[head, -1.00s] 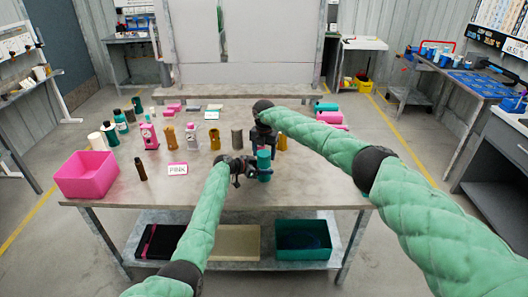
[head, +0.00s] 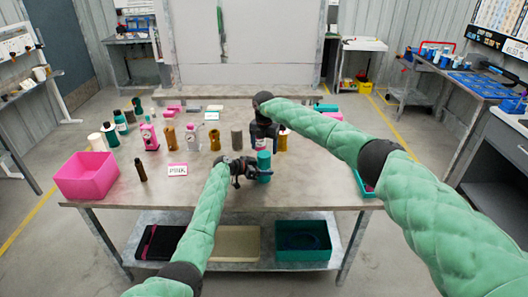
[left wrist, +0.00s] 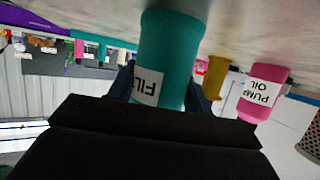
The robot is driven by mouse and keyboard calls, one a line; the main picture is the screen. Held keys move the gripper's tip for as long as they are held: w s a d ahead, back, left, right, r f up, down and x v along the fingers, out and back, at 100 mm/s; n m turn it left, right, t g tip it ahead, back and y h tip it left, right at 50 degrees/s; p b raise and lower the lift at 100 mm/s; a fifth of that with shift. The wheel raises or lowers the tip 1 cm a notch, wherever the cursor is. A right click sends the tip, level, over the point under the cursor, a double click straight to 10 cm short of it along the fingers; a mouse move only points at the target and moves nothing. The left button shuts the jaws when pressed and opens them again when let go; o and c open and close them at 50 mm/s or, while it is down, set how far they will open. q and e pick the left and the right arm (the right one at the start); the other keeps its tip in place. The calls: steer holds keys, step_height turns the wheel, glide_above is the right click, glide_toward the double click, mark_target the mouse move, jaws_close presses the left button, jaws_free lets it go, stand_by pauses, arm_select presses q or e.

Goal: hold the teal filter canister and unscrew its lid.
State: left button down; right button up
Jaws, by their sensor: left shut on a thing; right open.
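The teal filter canister (head: 264,160) stands upright near the front middle of the table. My left gripper (head: 258,172) is shut around its body from the left. In the left wrist view the canister (left wrist: 168,55) appears upside down between the jaws, with a white label reading "FIL"; its lid end is hidden behind my gripper. My right gripper (head: 264,138) points down, open, just above the canister's top. A small gap seems to separate them. I cannot make out the lid as a separate part.
A pink PUMP OIL bottle (left wrist: 262,92) and a mustard cylinder (left wrist: 216,76) stand close by. A grey cylinder (head: 237,136) is behind. A pink bin (head: 87,175) is at the table's left.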

mark_target(264, 154)
steer(key=shift+r, duration=2)
steer(key=shift+c, duration=0.4)
steer(key=shift+f, duration=3.9)
steer(key=shift+c, duration=0.2)
steer(key=c, duration=0.7)
steer(key=o, duration=0.8)
steer(key=shift+o, duration=0.2)
steer(key=shift+r, duration=0.1)
